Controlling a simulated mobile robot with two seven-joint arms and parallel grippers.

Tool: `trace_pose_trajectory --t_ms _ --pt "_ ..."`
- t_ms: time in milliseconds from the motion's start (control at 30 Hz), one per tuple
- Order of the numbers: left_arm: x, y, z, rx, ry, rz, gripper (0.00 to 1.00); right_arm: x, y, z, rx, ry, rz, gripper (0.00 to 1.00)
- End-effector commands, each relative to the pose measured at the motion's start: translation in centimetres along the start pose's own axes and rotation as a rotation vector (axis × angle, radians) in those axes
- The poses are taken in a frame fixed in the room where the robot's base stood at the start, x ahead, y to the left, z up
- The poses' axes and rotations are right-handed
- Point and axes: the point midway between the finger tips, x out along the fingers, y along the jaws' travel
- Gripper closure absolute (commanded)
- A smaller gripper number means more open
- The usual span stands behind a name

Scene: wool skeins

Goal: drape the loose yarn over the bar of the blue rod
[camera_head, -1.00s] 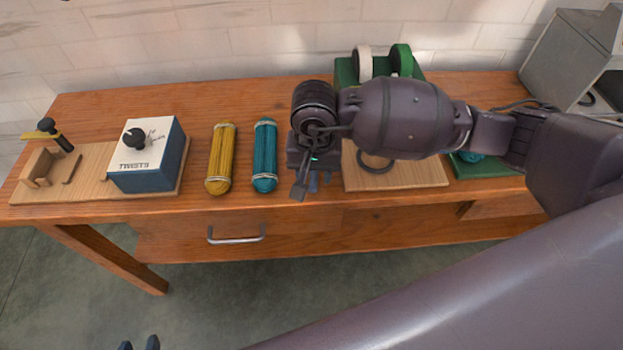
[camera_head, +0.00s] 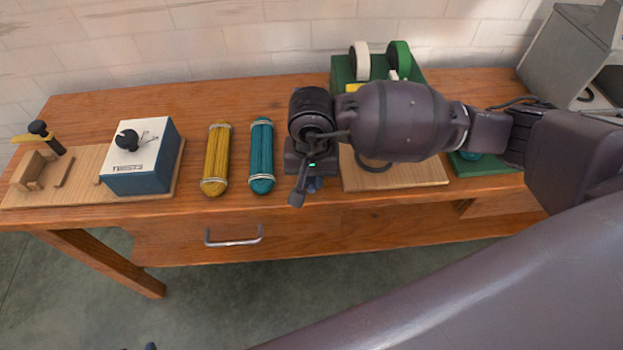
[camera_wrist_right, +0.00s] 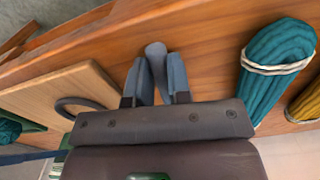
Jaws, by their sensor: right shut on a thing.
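My right gripper (camera_head: 312,184) hangs over the front part of the table, right of the teal skein, pointing down. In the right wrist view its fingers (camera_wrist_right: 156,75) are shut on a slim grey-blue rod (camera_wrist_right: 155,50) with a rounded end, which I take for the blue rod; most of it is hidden. A grey end (camera_head: 297,197) sticks out below the gripper in the head view. I cannot make out loose yarn or a bar. Only a dark tip of my left gripper (camera_head: 150,346) shows at the bottom edge.
A yellow skein (camera_head: 217,160) and a teal skein (camera_head: 261,157), both tied, lie left of my right gripper. A blue box with a knob (camera_head: 140,158) stands farther left. A wooden board (camera_head: 415,174) with a dark ring (camera_head: 374,164) lies right, before a green stand (camera_head: 343,72).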

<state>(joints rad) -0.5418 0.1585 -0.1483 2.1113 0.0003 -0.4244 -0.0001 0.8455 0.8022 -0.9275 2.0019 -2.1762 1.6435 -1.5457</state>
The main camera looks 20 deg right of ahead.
Motion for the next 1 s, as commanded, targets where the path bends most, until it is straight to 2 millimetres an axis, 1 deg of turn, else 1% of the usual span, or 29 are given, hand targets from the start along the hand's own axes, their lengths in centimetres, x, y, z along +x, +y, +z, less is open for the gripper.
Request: trace_pose_trajectory --t_ms 167,267,400,800,900,1000 --pt "0.1 0.2 -0.5 -0.011 0.008 -0.002 0.57 -0.3 0.0 0.0 0.000 0.002 0.000 0.94" --pt "-0.2 0.0 -1.5 -0.010 0.024 -0.004 0.57 -1.7 0.0 -0.1 0.000 0.008 -0.003 0.94" --pt "-0.8 -0.2 -3.2 -0.008 0.051 -0.007 0.57 -4.2 0.0 -0.1 0.001 0.010 -0.003 0.94" --pt "-2.4 -0.7 -7.2 -0.006 0.107 -0.013 0.57 -10.5 0.0 -0.1 -0.001 0.007 -0.003 0.94" --pt "-2.6 -0.7 -7.8 -0.006 0.116 -0.014 0.57 -11.7 0.0 -0.1 0.000 0.006 -0.002 0.94" --pt "-2.7 -0.8 -8.1 -0.006 0.119 -0.014 0.57 -12.1 0.0 0.0 0.000 0.002 -0.001 0.94"
